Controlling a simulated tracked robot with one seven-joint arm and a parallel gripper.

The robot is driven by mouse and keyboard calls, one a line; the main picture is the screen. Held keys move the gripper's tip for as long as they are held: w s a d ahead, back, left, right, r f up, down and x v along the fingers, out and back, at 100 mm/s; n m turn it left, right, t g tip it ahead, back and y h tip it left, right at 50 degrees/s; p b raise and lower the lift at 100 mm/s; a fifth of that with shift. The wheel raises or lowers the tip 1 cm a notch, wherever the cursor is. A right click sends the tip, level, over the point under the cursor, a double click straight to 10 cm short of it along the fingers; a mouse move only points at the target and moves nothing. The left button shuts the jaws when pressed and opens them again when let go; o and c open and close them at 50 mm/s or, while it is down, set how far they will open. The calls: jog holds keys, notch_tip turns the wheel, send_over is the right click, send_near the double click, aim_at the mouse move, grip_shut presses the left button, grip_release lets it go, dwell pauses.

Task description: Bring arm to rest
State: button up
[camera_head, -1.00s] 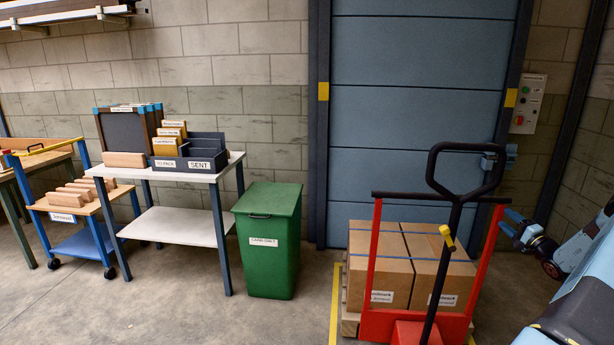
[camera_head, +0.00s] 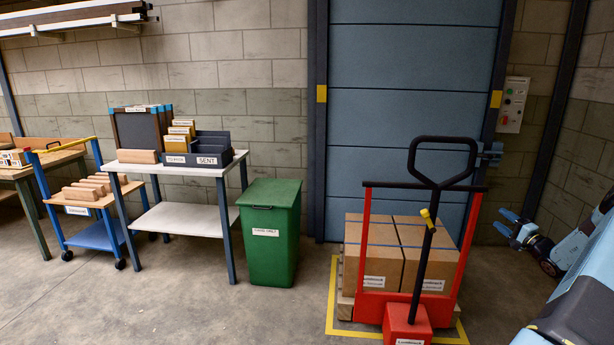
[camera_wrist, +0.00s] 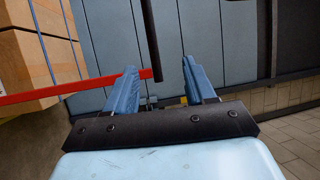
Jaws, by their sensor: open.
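My gripper (camera_head: 513,228) shows at the right of the head view, at the end of my folded blue arm, pointing left. In the wrist view my gripper (camera_wrist: 160,88) has its two blue fingers spread wide apart with nothing between them. My gripper appears clear of the surrounding things, to the right of the pallet truck.
A red pallet truck (camera_head: 366,250) with a black handle stands before cartons (camera_head: 434,262) on a pallet. A green bin (camera_head: 270,232), a white table (camera_head: 185,217) and a blue trolley (camera_head: 97,236) stand left. A button box (camera_head: 513,105) is on the wall. Floor at front left is clear.

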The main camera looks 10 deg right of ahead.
jog(key=a+r+n+g+y, duration=0.25)
jog(key=a+r, duration=0.25)
jog(key=a, duration=0.6)
jog(key=w+a+r+n+g+y, duration=0.1)
jog(key=a+r+n+g+y, duration=0.25)
jog(key=a, duration=0.65)
jog(key=a+r+n+g, duration=0.2)
jog(key=a+r+g, duration=0.2)
jog(key=a+r, duration=0.5)
jog(key=s+a+r+n+g+h, duration=0.2)
jog(key=s+a+r+g, duration=0.1)
jog(key=s+a, duration=0.8)
jog(key=s+a+r+n+g+h, duration=0.3)
jog(key=s+a, duration=0.6)
jog(key=a, duration=0.4)
jog(key=s+a+r+n+t+h, duration=0.1)
jog(key=s+h, duration=0.3)
jog(key=s, duration=1.6)
jog(key=shift+a+n+t+h, duration=0.2)
jog(key=shift+n+t+h, duration=0.2)
jog(key=shift+t, duration=0.2)
jog(key=shift+w, duration=0.1)
